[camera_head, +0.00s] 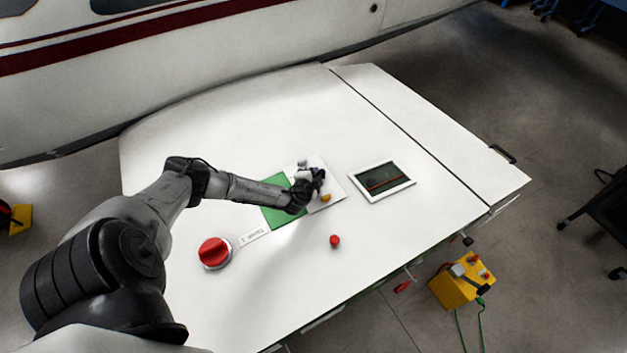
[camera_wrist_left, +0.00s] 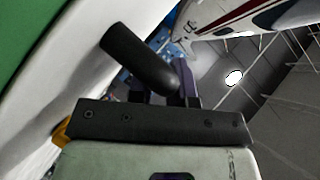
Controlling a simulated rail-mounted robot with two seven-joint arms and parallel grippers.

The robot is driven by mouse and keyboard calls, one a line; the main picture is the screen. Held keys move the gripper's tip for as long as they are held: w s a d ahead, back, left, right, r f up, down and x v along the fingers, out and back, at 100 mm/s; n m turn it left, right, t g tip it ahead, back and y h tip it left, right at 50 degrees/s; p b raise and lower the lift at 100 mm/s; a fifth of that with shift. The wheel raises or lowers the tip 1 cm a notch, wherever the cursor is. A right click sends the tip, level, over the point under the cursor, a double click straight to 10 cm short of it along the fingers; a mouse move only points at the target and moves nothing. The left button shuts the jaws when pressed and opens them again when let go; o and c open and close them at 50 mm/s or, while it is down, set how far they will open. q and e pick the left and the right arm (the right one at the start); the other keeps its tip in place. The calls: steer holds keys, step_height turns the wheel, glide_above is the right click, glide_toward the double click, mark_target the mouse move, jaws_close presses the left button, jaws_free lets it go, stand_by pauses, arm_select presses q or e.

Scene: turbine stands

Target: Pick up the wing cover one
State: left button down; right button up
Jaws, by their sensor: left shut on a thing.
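A red round cover (camera_head: 214,251) with a pale rim sits on the white wing surface (camera_head: 250,120), left of the middle. A white strip (camera_head: 254,235) with small lettering runs from it toward the green and white mat (camera_head: 275,215). I cannot clearly read the lettering. My left gripper (camera_head: 319,176) is over the white part of that mat, away from the red cover. In the left wrist view, a dark cylinder (camera_wrist_left: 140,57) lies at the purple fingers (camera_wrist_left: 184,80), and the gripper is shut on it. My right gripper is not in view.
A small red piece (camera_head: 335,241) and a yellow piece (camera_head: 325,197) lie near the mat. A framed tablet (camera_head: 382,180) lies to its right. A yellow box (camera_head: 461,281) stands on the floor beyond the wing edge. The aircraft body (camera_head: 200,60) is behind.

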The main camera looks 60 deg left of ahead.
arm_select(q)
steer(key=shift+r, duration=0.15)
stand_by(0.3)
steer(key=shift+r, duration=0.25)
steer(key=r, duration=0.3)
steer(key=shift+w+d+r, duration=0.25)
steer(key=shift+d+r, duration=0.1)
steer(key=shift+d, duration=0.05)
steer(key=w+d+r+b, duration=0.2)
steer(key=w+d+r, duration=0.3)
steer(key=d, duration=0.4)
steer(key=shift+w+r, duration=0.4)
steer(key=shift+r, duration=0.4)
steer(key=c, duration=1.6)
jaws_free()
jaws_close()
